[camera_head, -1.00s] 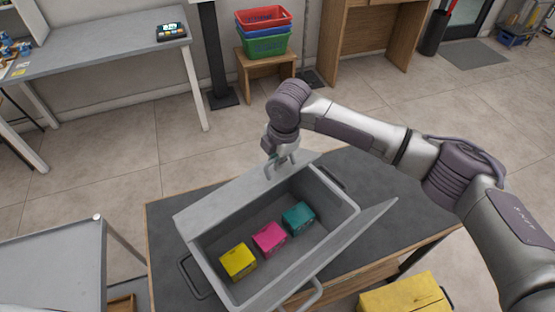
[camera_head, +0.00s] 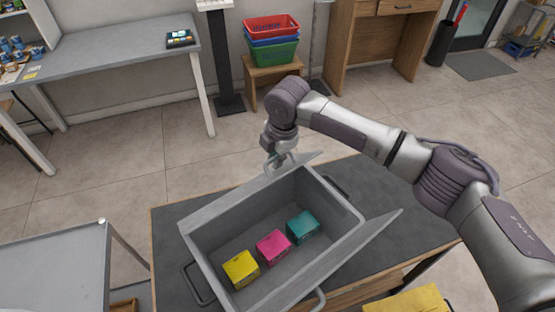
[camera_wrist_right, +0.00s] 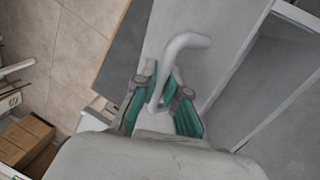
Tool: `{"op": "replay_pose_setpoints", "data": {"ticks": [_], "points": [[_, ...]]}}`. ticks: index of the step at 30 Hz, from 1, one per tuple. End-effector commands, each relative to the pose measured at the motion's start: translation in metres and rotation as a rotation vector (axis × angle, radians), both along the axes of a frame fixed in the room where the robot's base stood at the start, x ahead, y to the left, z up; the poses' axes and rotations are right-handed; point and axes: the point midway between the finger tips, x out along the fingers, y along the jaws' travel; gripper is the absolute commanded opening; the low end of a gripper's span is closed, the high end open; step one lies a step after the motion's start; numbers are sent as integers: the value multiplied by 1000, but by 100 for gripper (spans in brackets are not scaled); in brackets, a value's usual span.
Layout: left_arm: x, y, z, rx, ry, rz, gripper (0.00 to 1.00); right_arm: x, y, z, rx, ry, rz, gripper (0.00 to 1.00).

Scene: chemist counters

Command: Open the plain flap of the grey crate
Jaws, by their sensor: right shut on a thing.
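The grey crate (camera_head: 350,236) stands on a dark-topped table. Its far flap (camera_head: 226,203) is raised along the far rim and appears as a narrow strip. My right gripper (camera_head: 280,160) is shut on this flap's handle, a pale bent bar (camera_wrist_right: 185,42) seen between the teal fingers in the right wrist view. The crate's near flap (camera_head: 350,250) stands open, tilted outward. I see no marking on either flap. A yellow box (camera_head: 241,269), a pink box (camera_head: 273,246) and a teal box (camera_head: 303,227) sit inside. My left gripper is not in view.
The table's dark top (camera_head: 390,185) is clear right of the crate. A grey side table (camera_head: 50,262) stands at left. A yellow object (camera_head: 410,303) lies at the bottom right. Stacked baskets (camera_head: 272,45) stand on a stool behind, with open floor between.

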Motion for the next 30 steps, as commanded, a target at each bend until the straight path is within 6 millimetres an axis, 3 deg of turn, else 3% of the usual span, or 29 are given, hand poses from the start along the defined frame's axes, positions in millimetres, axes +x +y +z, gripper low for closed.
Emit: {"op": "replay_pose_setpoints", "data": {"ticks": [30], "points": [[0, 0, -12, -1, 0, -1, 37, 29, 25, 9, 1, -3, -3, 0]]}}
